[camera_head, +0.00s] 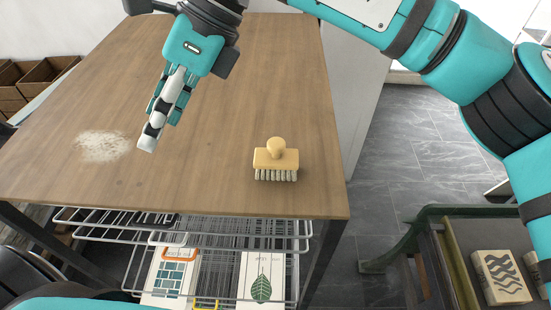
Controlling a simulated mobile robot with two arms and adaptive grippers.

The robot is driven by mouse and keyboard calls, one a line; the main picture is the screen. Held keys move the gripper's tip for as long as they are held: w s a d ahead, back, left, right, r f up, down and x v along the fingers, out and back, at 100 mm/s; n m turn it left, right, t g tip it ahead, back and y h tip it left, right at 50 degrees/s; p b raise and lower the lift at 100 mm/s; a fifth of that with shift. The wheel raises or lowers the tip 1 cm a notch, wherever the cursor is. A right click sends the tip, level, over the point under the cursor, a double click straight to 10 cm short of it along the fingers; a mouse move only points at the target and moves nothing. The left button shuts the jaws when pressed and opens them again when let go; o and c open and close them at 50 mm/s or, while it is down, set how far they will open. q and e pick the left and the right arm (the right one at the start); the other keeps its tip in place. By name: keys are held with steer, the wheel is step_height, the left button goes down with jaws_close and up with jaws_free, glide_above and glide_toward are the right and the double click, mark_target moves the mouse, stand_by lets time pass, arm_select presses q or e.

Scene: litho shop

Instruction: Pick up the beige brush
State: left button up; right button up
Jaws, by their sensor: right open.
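The beige brush (275,160) stands on the wooden table near its front right corner, bristles down and its round knob up. My right gripper (153,128) hangs over the table to the left of the brush, clear of it, with its fingers pointing down and toward the front. It is open and holds nothing that I can see. My left gripper is out of view; only a teal part of my own shows at the lower left edge.
A patch of pale powder (104,146) lies on the table (230,90) left of the gripper. Wire racks (200,235) with printed sheets sit under the tabletop. A cart (440,250) with a patterned block (501,277) stands at the lower right. The tabletop between gripper and brush is clear.

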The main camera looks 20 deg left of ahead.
steer(key=w+d+r+m+t+h, duration=0.1)
steer(key=w+d+r+t+h, duration=0.3)
steer(key=w+d+t+h, duration=0.45)
steer(key=g+y, duration=0.2)
steer(key=g, duration=0.1)
glide_toward(280, 156)
steer(key=shift+a+f+t+h+b, duration=0.1)
steer(key=shift+a+t+h+b, duration=0.15)
steer(key=shift+a+b, duration=0.2)
steer(key=f+b, duration=0.1)
steer(key=f, duration=0.1)
steer(key=f+b, duration=0.1)
steer(key=b, duration=0.1)
steer(key=f+b, duration=0.2)
steer(key=shift+w+d+f, duration=0.15)
steer(key=shift+d+f, duration=0.2)
steer(key=shift+d, duration=0.05)
steer(key=f+b, duration=0.2)
steer(key=d+f+b, duration=0.1)
steer(key=f+b, duration=0.2)
steer(key=shift+f, duration=0.3)
steer(key=shift+r, duration=0.1)
steer(key=c, duration=1.3)
steer(key=shift+r, duration=0.15)
